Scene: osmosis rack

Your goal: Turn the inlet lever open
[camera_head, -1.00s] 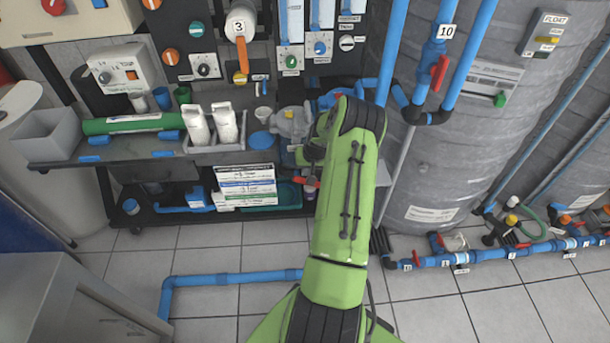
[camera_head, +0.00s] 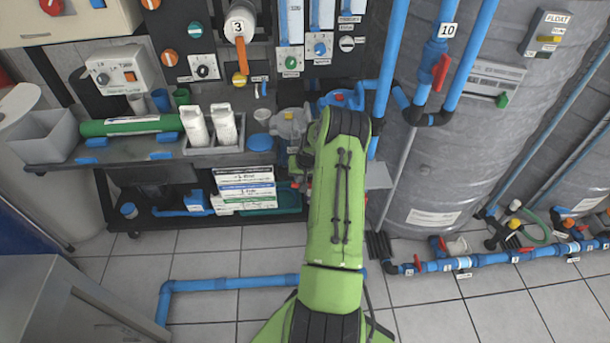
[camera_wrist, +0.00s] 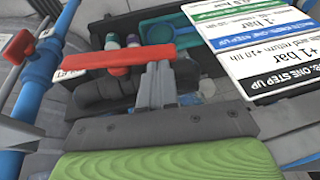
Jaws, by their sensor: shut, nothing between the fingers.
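A red lever (camera_wrist: 118,60) lies across the upper left of the wrist view, close in front of my gripper. I take it for the inlet lever, but no label on it is readable. My gripper (camera_wrist: 159,70) is shut and empty, with its fingertips by the lever's right end. I cannot tell whether they touch it. In the head view, my green arm hides the gripper and most of the area around the lever.
A white label board (camera_head: 245,190) hangs at the cart's front edge, close on the right in the wrist view (camera_wrist: 265,45). A blue pipe (camera_wrist: 40,60) stands at the wrist view's left. A large grey tank (camera_head: 440,150) is right of my arm.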

